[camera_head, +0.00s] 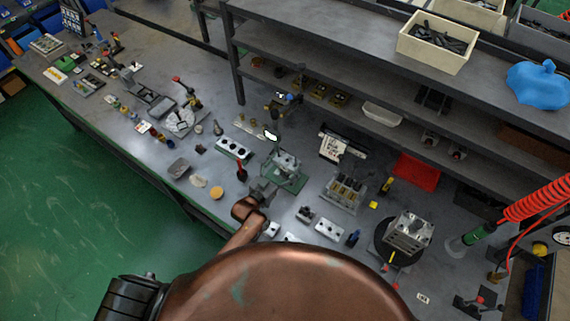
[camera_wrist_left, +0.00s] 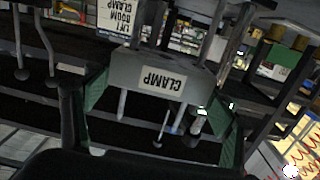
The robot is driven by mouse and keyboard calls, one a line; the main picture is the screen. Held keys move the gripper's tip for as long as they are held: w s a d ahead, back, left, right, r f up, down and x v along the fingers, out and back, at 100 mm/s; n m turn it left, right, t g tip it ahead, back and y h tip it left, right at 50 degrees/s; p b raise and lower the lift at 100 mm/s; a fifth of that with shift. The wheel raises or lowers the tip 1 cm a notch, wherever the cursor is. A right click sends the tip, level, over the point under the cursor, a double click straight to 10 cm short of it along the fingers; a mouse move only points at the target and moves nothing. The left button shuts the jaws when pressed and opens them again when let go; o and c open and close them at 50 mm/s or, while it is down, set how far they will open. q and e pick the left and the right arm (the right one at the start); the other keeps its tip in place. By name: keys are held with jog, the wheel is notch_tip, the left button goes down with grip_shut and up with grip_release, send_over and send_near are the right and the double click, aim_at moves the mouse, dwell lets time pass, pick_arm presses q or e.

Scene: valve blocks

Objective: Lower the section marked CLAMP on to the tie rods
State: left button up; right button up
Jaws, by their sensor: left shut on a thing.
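The grey section marked CLAMP (camera_wrist_left: 145,66) is between the fingers of my left gripper (camera_wrist_left: 155,98) in the left wrist view, its label upside down in the picture. The green-padded fingers are shut on it from both sides. Pale rods (camera_wrist_left: 122,104) show just below it in that picture; I cannot tell whether they pass through it. In the head view, my left gripper (camera_head: 268,190) is beside a grey block assembly (camera_head: 287,163) on a green base plate (camera_head: 294,184). The gap between section and assembly cannot be judged. My right gripper is not in view.
A grey block with several bores (camera_head: 344,192) stands right of the green plate. A metal block (camera_head: 409,231) sits on a dark round stand. A shelf unit (camera_head: 300,62) runs behind the bench. Small parts lie left and in front.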

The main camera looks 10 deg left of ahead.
aim_at(285, 163)
pick_arm(q)
jog(key=shift+f+b, duration=0.5)
jog(key=shift+f, duration=0.1)
jog(key=shift+f+b, duration=1.25)
jog(key=shift+f, duration=0.4)
jog(key=shift+r, duration=0.1)
jog(key=shift+r+p, duration=2.4)
jog(key=shift+r, duration=0.05)
notch_tip(285, 163, up, 10)
jog(key=p, duration=0.9)
jog(key=shift+r, duration=0.15)
jog(key=shift+p, duration=0.3)
dwell(1.4)
